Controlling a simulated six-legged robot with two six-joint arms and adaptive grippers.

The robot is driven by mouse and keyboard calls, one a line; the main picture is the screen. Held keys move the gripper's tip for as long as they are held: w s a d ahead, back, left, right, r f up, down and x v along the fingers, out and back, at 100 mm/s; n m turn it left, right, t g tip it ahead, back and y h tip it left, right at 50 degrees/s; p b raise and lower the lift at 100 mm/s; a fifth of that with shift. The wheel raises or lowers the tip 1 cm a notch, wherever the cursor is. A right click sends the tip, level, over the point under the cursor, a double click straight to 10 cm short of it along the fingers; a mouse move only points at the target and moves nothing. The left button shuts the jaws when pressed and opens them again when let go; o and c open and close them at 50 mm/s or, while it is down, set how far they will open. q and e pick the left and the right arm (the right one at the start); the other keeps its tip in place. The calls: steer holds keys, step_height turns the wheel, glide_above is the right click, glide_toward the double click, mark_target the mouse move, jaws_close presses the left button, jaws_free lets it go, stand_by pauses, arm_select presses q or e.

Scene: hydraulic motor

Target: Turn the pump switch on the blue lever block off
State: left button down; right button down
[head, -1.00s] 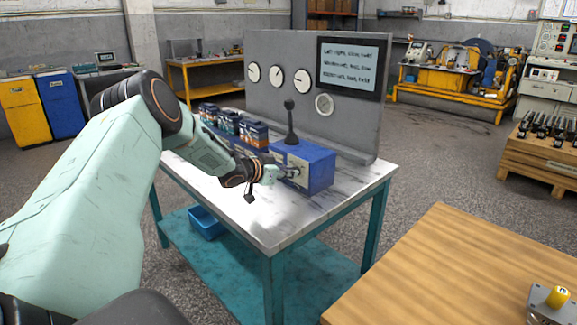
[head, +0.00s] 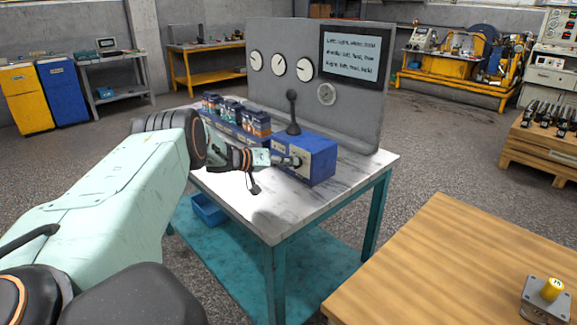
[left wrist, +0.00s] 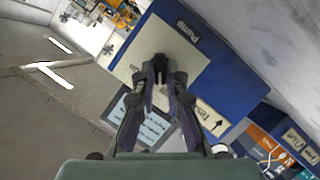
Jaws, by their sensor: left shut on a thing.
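The blue lever block (head: 320,158) stands on the marble-topped table, with a black ball-topped lever (head: 293,112) upright on it. My left gripper (head: 297,161) is at the block's pale front plate. The switch's exact position cannot be told. My right gripper is not in view.
A grey panel (head: 285,105) with dial gauges and a text screen (head: 351,54) rises behind the block. Several small boxes (head: 232,114) stand left of the block. A wooden table (head: 440,265) is at front right, with a yellow-knobbed device (head: 551,291).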

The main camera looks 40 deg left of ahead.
arm_select(q)
steer(key=shift+f+n+b, duration=0.25)
steer(key=shift+n+b, duration=0.1)
steer(key=shift+n, duration=0.05)
steer(key=shift+h, duration=0.3)
steer(key=c, duration=1.4)
jaws_free()
steer(key=shift+r, duration=0.2)
steer(key=shift+a, duration=0.1)
steer(key=shift+s+a+r, duration=0.1)
steer(key=shift+s+a, duration=0.05)
steer(key=shift+s, duration=0.1)
steer(key=shift+v, duration=5.6)
